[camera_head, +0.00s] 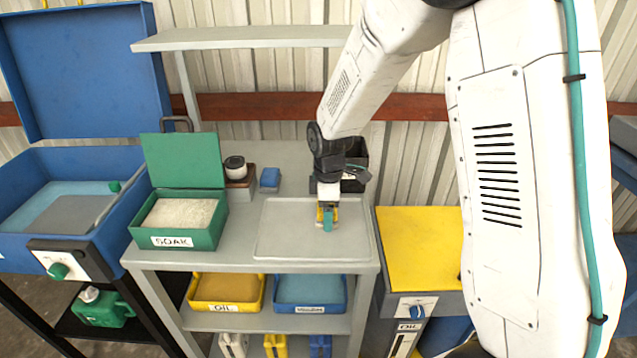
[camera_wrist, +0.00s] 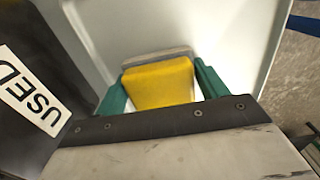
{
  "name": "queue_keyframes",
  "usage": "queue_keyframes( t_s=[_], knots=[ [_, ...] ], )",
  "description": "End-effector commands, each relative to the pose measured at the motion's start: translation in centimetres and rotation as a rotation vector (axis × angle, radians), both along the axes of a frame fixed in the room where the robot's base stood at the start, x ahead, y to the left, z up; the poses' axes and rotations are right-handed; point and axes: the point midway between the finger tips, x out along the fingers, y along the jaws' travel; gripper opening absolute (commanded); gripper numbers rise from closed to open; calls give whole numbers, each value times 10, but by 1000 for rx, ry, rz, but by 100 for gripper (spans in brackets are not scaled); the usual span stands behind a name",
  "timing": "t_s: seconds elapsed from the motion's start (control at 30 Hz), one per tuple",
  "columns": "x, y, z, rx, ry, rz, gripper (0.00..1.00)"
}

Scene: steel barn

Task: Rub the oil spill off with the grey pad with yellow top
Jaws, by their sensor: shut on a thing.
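The pad has a yellow top and a grey lower part. In the wrist view the pad (camera_wrist: 158,84) sits between the two green fingers of my gripper (camera_wrist: 157,88), which is shut on it. In the head view my gripper (camera_head: 327,217) points down over the shallow grey tray (camera_head: 280,238), at its right half; a little yellow of the pad shows there. The tray's pale surface fills the upper wrist view. I cannot tell whether the pad touches the tray. I see no clear oil spill in either view; the pad and gripper hide part of the tray.
A dark box labelled USED (camera_wrist: 30,95) is close at left in the wrist view. On the bench stand an open green SOAK box (camera_head: 178,240), a small jar (camera_head: 234,167) and a blue block (camera_head: 270,179). A yellow-topped cabinet (camera_head: 420,245) stands to the right.

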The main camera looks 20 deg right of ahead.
Motion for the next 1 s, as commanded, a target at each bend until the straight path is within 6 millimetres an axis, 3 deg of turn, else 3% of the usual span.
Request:
queue_keyframes(
  t_s=[0.23, 0.33, 1.0],
  knots=[
    [2, 12, 4, 1, -1, -6, 51],
    [2, 12, 28, 1, -7, -5, 51],
    [1, 16, 81, 1, -1, 1, 51]
  ],
)
